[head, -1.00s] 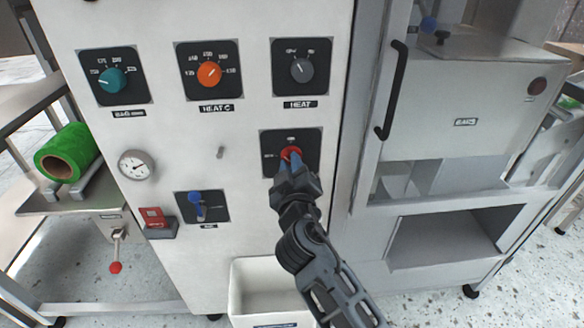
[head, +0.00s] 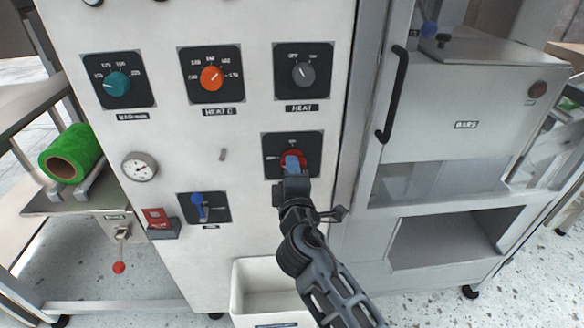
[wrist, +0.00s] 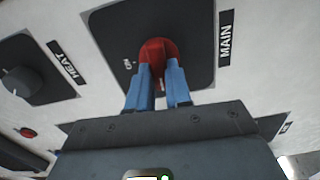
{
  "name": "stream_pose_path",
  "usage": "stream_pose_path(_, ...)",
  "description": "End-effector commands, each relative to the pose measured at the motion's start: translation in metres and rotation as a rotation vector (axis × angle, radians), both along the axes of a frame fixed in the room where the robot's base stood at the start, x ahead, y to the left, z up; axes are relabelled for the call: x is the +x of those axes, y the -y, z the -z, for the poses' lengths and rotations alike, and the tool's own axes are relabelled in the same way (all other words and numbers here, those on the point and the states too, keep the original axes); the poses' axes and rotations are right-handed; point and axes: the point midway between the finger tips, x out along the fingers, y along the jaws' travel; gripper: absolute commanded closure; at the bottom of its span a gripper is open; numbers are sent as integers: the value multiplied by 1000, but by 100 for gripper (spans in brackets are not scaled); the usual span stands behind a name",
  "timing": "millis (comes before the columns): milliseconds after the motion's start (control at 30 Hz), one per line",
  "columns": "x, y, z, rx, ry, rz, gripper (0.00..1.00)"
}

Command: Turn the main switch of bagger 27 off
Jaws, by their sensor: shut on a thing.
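The main switch is a red knob (head: 291,156) on a black square plate (head: 311,143), low on the right of the white cabinet front. In the wrist view the red knob (wrist: 158,52) sits beside the word ON, and a MAIN label (wrist: 226,40) is right of the plate. My gripper (head: 293,164) is at the knob, its blue fingers shut on either side of it; they also show in the wrist view (wrist: 160,82). The fingers hide part of the knob, and I cannot tell which mark it points to.
Above are a teal dial (head: 117,83), an orange dial (head: 211,77) and a grey HEAT knob (head: 303,73). A blue switch (head: 199,203), red switch (head: 154,215) and gauge (head: 139,167) are left. A white bin (head: 243,290) stands below. A black door handle (head: 393,95) is right.

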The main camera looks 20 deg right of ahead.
Motion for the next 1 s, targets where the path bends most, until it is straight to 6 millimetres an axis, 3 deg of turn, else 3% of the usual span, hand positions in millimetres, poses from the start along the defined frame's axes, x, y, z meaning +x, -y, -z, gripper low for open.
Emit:
stream_pose_path(700,0,-2,2,-76,-26,-4,100)
stream_pose_path(733,0,-2,2,-76,-26,-4,80)
stream_pose_path(1000,0,-1,1,-74,-25,-2,55)
